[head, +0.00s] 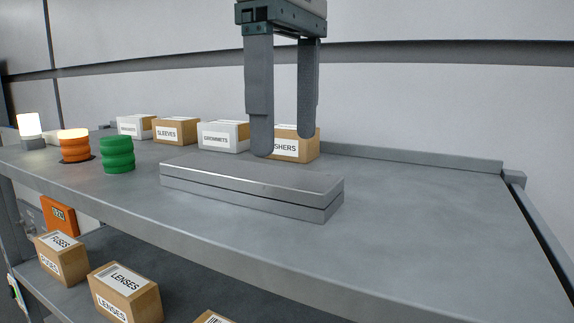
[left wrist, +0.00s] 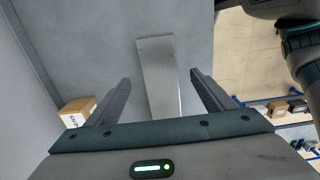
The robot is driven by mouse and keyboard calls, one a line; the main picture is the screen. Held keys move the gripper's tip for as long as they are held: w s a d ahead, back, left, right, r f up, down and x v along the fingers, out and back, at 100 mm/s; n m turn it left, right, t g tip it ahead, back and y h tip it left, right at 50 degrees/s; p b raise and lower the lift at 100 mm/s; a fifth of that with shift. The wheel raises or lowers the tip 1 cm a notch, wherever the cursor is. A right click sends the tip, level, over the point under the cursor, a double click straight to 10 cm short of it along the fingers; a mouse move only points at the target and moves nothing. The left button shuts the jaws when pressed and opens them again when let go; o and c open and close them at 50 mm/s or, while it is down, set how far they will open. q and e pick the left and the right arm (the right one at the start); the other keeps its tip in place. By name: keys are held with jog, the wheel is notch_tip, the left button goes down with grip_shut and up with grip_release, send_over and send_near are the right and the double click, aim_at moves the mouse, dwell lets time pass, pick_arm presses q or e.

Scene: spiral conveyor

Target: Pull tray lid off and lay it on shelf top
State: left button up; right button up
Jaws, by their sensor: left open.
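A flat grey metal tray (head: 245,199) lies on the shelf top (head: 420,225). Its lid (head: 250,178) sits on it, with a dark seam between the two. In the left wrist view the lid (left wrist: 158,75) is a long pale strip between and beyond the fingers. My left gripper (head: 285,146) is open and empty, pointing down above and behind the lid in the head view. Its fingers (left wrist: 160,90) appear on both sides of the strip in the left wrist view, apart from it as far as I can tell. My right gripper is not identifiable in these frames.
Boxes labelled sleeves (head: 175,130) and grommets (head: 223,136) stand along the back, with another box (head: 302,145) behind the fingers. A green stacked cylinder (head: 117,154) and an orange one (head: 74,145) stand left. The shelf's right side is clear. Boxes (head: 125,292) occupy the lower shelf.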

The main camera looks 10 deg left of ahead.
aim_at(287, 175)
pick_arm(q)
jog(key=shift+f+p, duration=0.7)
jog(key=shift+f, duration=2.4)
jog(key=c, duration=1.3)
